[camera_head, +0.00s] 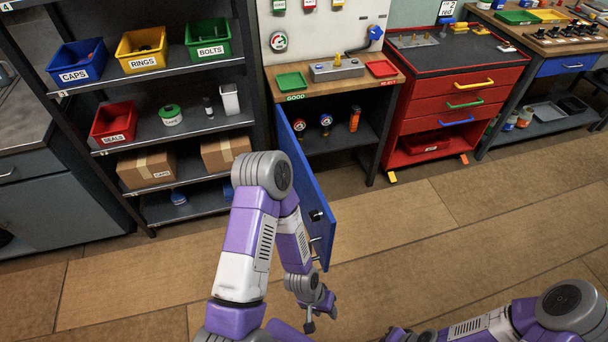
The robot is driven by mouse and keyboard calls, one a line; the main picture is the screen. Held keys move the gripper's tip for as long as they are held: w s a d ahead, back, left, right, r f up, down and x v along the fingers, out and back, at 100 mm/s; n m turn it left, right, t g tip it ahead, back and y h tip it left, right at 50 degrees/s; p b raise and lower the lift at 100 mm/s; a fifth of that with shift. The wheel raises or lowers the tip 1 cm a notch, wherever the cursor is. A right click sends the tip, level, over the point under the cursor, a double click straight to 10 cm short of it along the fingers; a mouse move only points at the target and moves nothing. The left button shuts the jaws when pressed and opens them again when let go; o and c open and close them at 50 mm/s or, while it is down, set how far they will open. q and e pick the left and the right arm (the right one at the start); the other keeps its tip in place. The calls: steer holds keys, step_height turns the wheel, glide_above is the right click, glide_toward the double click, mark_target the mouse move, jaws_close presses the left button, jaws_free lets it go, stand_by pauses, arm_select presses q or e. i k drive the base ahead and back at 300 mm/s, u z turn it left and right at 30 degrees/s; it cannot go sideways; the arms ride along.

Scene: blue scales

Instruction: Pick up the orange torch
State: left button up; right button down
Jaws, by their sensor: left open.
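My left gripper (321,315) is open and empty, low in front of the cabinet and below the blue door's lower end. It is well apart from the torch. My right arm comes in at the bottom right. Its wrist end shows only as a dark piece at the bottom edge, and its fingers cannot be made out.
The blue cabinet door (312,195) stands swung open beside my left forearm. Two gauges (326,122) stand left of the torch. A shelf rack (190,68) with bins is at left. A red drawer cabinet (447,100) is at right. Floor in front is clear.

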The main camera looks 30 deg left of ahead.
mark_target(355, 119)
steer(key=u, duration=0.5)
steer(key=k, duration=0.6)
steer(key=z, duration=0.6)
steer(key=i, duration=1.3)
steer(key=z, duration=0.7)
steer(key=i, duration=1.8)
steer(key=u, duration=1.6)
steer(key=i, duration=0.8)
steer(key=u, duration=0.75)
steer(key=i, duration=0.45)
steer(key=u, duration=0.05)
